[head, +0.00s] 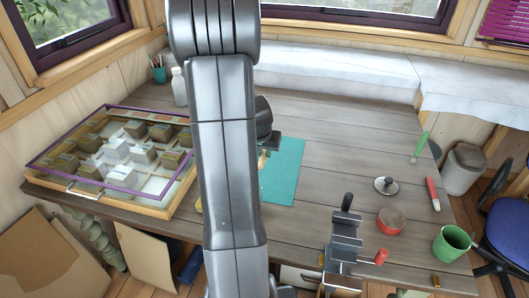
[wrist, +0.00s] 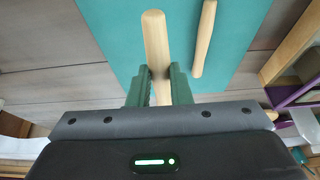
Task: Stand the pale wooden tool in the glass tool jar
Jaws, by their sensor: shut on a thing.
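My gripper (wrist: 159,72) is shut on a pale wooden tool (wrist: 155,35) in the wrist view, with its green fingers on either side of the handle. The tool's rounded end sticks out past the fingers over a teal mat (wrist: 110,30). A second pale wooden tool (wrist: 204,38) lies on the mat to its right. In the head view my arm hides most of the gripper, and only a bit of pale wood (head: 263,160) shows beside it. A small jar with several thin tools (head: 158,73) stands at the table's back left; I cannot tell whether it is glass.
A purple-edged display case (head: 62,193) fills the table's left, and a white bottle (head: 179,86) stands behind it. At right are a green mug (head: 451,243), a round reddish pot (head: 390,221), a red-handled tool (head: 432,193) and a vise (head: 343,243). The table's back middle is clear.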

